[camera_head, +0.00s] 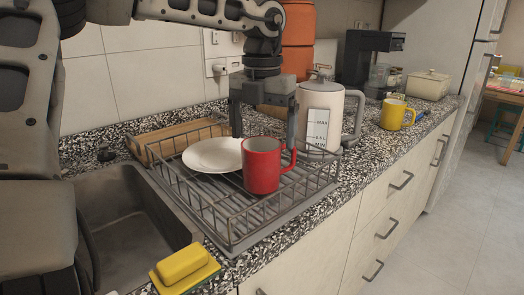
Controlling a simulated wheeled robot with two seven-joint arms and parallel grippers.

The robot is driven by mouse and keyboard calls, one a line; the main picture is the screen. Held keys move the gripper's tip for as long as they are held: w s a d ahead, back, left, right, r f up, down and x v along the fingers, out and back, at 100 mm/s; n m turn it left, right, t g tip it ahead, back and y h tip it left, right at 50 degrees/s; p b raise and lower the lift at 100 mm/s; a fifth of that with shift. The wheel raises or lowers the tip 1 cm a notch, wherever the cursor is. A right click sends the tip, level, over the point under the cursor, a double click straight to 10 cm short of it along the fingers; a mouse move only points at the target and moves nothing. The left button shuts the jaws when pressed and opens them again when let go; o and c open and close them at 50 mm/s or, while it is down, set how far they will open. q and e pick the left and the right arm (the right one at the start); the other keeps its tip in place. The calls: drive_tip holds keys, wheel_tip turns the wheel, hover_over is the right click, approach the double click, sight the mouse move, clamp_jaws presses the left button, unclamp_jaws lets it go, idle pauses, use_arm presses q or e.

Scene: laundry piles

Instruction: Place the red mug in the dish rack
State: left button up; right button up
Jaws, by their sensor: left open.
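The red mug (261,168) stands upright inside the wire dish rack (234,228), towards its right side, with its handle on the right. A white plate (207,157) lies in the rack to the mug's left, partly hidden by the mug. My left gripper (263,134) points down just above and behind the mug. Its fingers are spread apart, one to the left of the mug's rim and one near its handle side, with nothing held between them. My right gripper is out of view.
A white kettle (320,118) stands close to the gripper's right. A yellow mug (397,114) and a coffee machine (369,60) stand farther right on the counter.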

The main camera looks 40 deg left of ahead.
use_arm(q)
wheel_tip(320, 180, up, 5)
drive_tip(key=shift+r, duration=0.1)
idle(0.7)
